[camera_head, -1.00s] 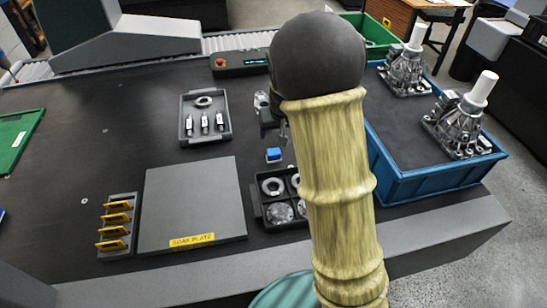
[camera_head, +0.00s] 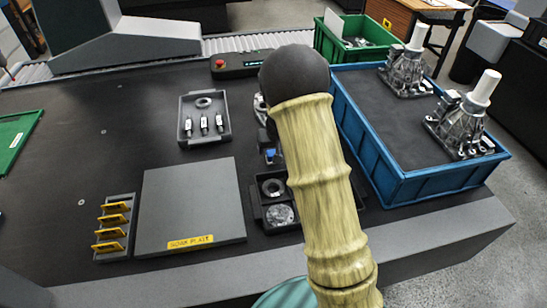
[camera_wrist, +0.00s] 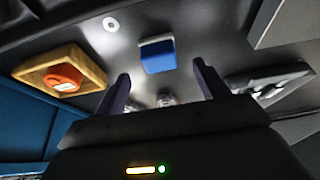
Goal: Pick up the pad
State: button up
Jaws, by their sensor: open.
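The pad looks to be the small blue block (camera_head: 270,155) with a pale edge, lying on the dark table just above the black parts tray. In the wrist view the blue pad (camera_wrist: 158,56) lies ahead of the fingertips, roughly centred between them. My gripper (camera_wrist: 162,76) is open and empty, its two dark fingers apart, with the pad beyond the tips. In the head view my own arm hides most of the gripper, and only a little of it shows close to the pad.
A black tray of round parts (camera_head: 258,210) sits close below the pad. A grey tray (camera_head: 190,138), the soak plate (camera_head: 190,200) and a yellow-tabbed rack (camera_head: 128,228) lie left. A blue crate (camera_head: 405,185) stands right. The wrist view shows an orange object (camera_wrist: 63,78) in a wooden-coloured tray.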

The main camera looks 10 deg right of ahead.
aim_at(274, 152)
jog(key=shift+b+x, duration=0.3)
jog(key=shift+x, duration=2.35)
jog(key=c, duration=1.1)
jog(key=shift+r, duration=0.15)
notch_tip(274, 152, up, 10)
jog(key=shift+f+p, duration=0.1)
jog(key=shift+p, duration=0.75)
